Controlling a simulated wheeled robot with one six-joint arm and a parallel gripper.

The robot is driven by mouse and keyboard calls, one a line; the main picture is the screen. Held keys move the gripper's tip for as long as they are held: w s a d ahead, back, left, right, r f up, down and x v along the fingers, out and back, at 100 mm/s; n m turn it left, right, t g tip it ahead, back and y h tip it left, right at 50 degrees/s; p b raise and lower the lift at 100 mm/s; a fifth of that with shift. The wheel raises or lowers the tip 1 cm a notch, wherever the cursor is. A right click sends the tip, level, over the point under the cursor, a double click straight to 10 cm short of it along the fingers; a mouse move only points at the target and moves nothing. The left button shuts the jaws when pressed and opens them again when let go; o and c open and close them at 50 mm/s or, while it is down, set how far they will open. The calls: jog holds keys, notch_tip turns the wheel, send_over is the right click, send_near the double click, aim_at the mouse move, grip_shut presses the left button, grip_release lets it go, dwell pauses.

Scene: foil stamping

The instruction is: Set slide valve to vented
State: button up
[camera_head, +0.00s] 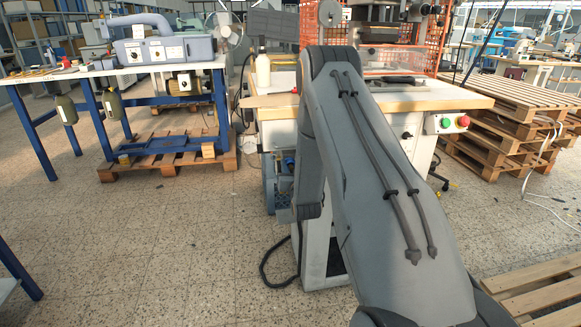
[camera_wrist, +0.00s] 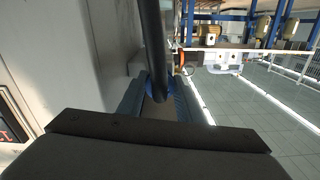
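In the wrist view my gripper (camera_wrist: 158,88) has two dark blue-grey fingers standing apart, with a gap between them. A dark upright hose or bar (camera_wrist: 155,45) comes down in front of the fingertips. A small blue part (camera_wrist: 149,84) shows by the tips; I cannot tell whether the fingers touch it. A pale fitting (camera_wrist: 218,62) with an orange ring lies right of the bar. I cannot surely pick out the slide valve or its setting. In the head view, blue and grey fittings (camera_head: 270,185) sit beside the press stand. My arm hides the gripper there.
The press table (camera_head: 440,97) has a green and red button box (camera_head: 447,123) on its front. A pale panel (camera_wrist: 85,60) is close on the left of the wrist view. A blue-legged bench (camera_head: 150,66) stands left, pallets (camera_head: 510,110) right. Floor between is open.

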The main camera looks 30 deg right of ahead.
jog(key=shift+p+v, duration=0.4)
jog(key=shift+v, duration=0.6)
grip_shut()
jog(key=o, duration=1)
grip_release()
jog(key=v, duration=0.8)
jog(key=shift+w+r, duration=0.1)
